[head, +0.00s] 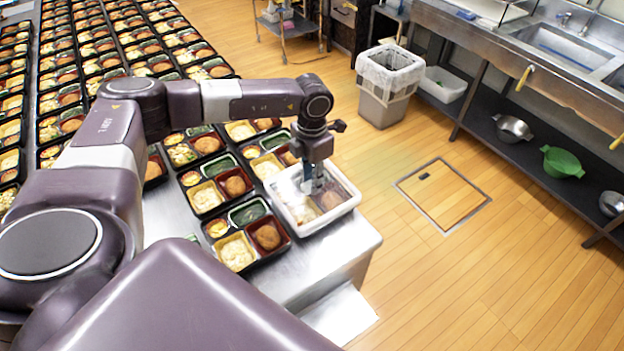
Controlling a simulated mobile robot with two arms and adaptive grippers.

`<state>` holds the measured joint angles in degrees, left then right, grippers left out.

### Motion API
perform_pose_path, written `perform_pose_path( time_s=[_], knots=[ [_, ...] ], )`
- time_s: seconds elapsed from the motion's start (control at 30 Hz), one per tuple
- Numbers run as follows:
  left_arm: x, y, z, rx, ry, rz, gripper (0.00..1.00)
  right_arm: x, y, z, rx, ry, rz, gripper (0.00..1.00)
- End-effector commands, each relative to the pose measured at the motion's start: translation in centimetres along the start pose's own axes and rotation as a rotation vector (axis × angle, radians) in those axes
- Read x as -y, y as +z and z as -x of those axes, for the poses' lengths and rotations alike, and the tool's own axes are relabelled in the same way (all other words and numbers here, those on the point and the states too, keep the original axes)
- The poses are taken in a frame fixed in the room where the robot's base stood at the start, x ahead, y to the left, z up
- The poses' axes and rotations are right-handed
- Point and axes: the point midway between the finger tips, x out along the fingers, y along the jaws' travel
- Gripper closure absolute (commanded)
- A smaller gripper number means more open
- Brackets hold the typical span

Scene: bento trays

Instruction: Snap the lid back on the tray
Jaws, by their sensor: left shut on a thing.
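A white tray (332,217) stands near the right corner of the steel counter, with food in it. A clear, hazy lid (287,190) shows over the tray; I cannot tell whether its edges are seated on the rim. My left gripper (313,186) points down over the tray, shut on the lid, and hides part of it. My right gripper is not in view.
Black bento trays (262,262) with food crowd the counter left of the white tray, with many more rows behind. Bare counter (325,262) lies in front. A grey bin (383,108) stands on the floor beyond, and a sink unit (560,48) is at right.

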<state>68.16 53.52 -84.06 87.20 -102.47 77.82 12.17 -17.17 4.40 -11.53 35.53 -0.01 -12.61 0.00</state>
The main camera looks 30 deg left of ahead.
Motion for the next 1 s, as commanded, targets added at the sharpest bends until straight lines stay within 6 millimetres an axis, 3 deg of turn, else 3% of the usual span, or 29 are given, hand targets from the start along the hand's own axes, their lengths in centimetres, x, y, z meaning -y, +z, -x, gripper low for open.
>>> perform_pose_path(
  time_s=[0.53,1.0],
  knots=[
    [0.0,0.1,-0.2,0.001,0.0,0.0,1.0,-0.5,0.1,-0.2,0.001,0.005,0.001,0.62],
    [0.0,0.1,-1.6,0.002,-0.001,0.0,1.0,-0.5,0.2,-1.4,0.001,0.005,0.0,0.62]
  ],
)
